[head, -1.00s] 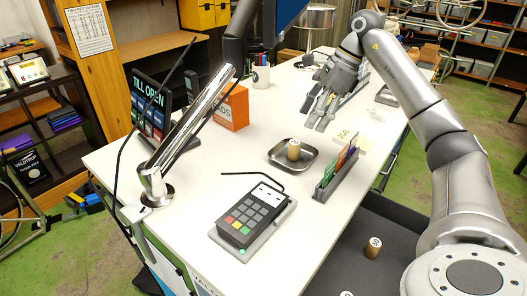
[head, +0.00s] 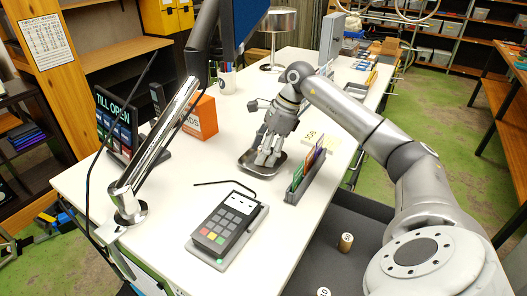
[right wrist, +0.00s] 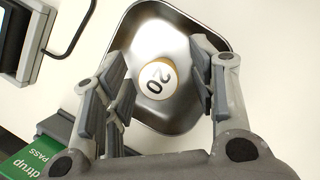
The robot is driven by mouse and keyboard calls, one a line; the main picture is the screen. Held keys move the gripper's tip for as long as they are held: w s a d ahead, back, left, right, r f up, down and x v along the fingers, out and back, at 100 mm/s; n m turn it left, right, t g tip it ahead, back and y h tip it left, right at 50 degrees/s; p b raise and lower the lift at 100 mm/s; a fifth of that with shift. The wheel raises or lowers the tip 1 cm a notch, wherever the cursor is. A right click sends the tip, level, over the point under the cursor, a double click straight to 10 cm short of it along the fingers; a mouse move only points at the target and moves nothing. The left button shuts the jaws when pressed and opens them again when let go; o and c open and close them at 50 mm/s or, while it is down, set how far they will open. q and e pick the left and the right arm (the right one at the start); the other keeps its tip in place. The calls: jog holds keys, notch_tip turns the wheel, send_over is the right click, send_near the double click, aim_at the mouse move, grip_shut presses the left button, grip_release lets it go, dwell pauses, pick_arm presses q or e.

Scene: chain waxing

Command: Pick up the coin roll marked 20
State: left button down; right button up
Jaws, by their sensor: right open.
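The coin roll marked 20 (right wrist: 157,78) stands upright in a shiny metal tray (right wrist: 188,20), its pale round end with the number facing the right wrist camera. My right gripper (head: 268,160) is open over the tray (head: 246,168) in the head view and hides the roll there. In the right wrist view the fingers of my right gripper (right wrist: 160,95) lie to the left and right of the roll, with gaps on both sides. My left gripper is not in view.
A card holder (head: 297,190) stands right of the tray, and a card terminal (head: 228,225) lies in front. An orange box (head: 202,118) stands behind to the left. More coin rolls, one brown (head: 346,242), are in the open dark drawer below the counter.

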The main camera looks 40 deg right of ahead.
jog(key=shift+w+a+f, duration=0.1)
jog(key=shift+f, duration=0.15)
jog(key=shift+c, duration=0.4)
jog(key=c, duration=1)
grip_shut()
jog(key=shift+r, duration=0.15)
